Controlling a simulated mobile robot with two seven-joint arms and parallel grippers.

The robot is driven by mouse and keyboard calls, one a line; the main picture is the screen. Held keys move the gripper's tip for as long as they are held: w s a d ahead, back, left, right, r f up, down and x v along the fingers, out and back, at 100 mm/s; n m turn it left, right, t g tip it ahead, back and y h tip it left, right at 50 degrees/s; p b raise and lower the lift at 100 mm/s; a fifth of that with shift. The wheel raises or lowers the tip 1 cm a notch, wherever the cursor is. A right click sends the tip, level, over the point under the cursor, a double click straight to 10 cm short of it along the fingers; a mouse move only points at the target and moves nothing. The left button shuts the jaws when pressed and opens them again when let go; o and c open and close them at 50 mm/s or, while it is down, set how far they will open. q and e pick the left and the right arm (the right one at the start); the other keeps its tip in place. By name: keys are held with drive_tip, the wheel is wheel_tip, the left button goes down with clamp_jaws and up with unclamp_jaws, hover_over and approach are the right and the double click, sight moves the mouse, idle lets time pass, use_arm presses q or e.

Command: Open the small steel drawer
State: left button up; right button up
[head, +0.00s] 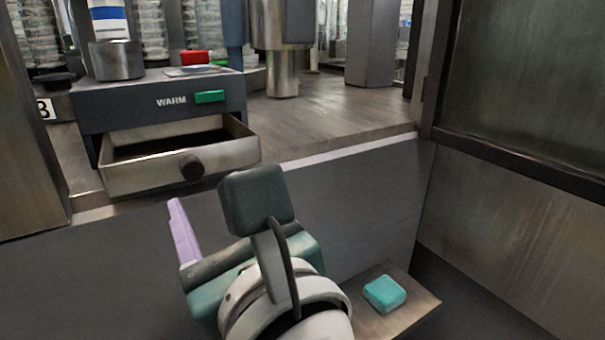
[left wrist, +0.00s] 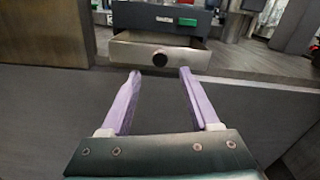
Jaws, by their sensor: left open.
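The small steel drawer (head: 150,162) stands pulled out from under the dark WARM unit (head: 160,95) in the head view. Its inside shows, and a round black knob (head: 192,168) sits on its front. In the left wrist view the drawer (left wrist: 185,54) and its knob (left wrist: 160,58) are ahead of the fingers. My left gripper (left wrist: 157,75) has two purple fingers spread apart with nothing between them. It is in front of and below the drawer, apart from the knob. In the head view one purple finger (head: 183,232) shows; the rest is hidden behind the wrist. My right gripper is not in view.
A green button (head: 209,97) and a red block (head: 194,57) are on the WARM unit, beside a steel cup (head: 117,60). A teal block (head: 384,293) lies on a low ledge at lower right. The wooden worktop (head: 320,115) right of the drawer is clear.

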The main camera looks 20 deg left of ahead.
use_arm(q)
drive_tip(key=v, duration=0.4)
drive_tip(key=shift+s+d, duration=0.1)
